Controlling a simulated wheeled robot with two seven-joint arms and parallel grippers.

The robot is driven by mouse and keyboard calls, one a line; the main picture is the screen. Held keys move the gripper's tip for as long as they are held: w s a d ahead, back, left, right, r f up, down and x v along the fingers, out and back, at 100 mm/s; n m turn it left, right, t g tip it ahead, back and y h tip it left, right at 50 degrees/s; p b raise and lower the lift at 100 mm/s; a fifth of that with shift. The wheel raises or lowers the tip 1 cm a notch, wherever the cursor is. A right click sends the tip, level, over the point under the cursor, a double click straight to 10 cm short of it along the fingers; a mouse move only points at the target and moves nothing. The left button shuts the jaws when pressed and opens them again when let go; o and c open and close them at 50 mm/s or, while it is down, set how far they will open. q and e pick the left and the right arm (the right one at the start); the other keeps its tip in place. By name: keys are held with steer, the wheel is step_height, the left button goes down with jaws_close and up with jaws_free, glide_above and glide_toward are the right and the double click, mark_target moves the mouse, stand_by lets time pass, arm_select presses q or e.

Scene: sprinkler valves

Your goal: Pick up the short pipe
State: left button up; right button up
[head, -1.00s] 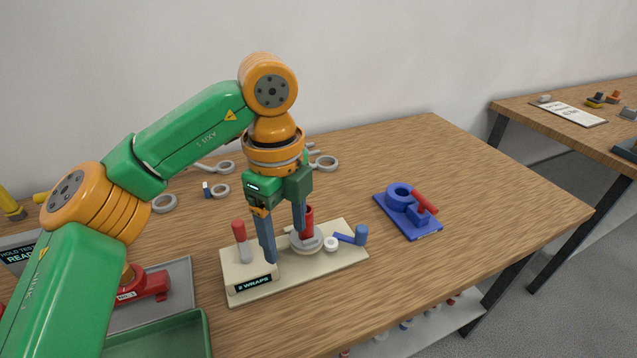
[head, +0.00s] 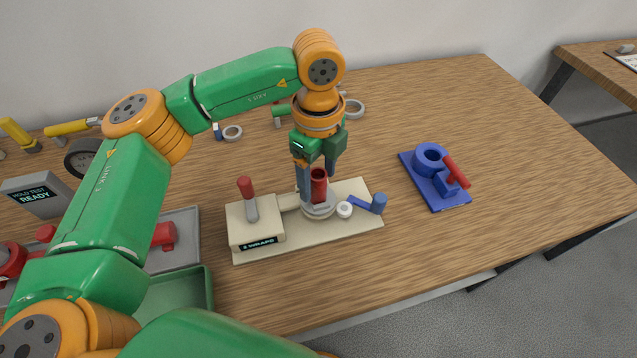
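A short red pipe (head: 319,187) stands upright on a grey round base on the beige fixture board (head: 350,224), its open top showing. My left gripper (head: 318,184) points down at the pipe, with one finger along its left side and the other behind it to the right. The fingers are apart, and I cannot tell whether either touches the pipe. The lower part of the left finger is close against the pipe's edge. My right gripper is out of view.
The board also carries a red-topped lever (head: 248,197), a white ring (head: 344,210) and a blue handle (head: 378,203). A blue fixture with a red bar (head: 456,172) stands to the right. A green tray (head: 178,298) is front left.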

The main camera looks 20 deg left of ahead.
arm_select(q)
steer(key=shift+s+r, duration=0.1)
steer(key=shift+s, duration=0.1)
steer(key=c, duration=0.7)
jaws_close()
steer(key=shift+w, duration=0.1)
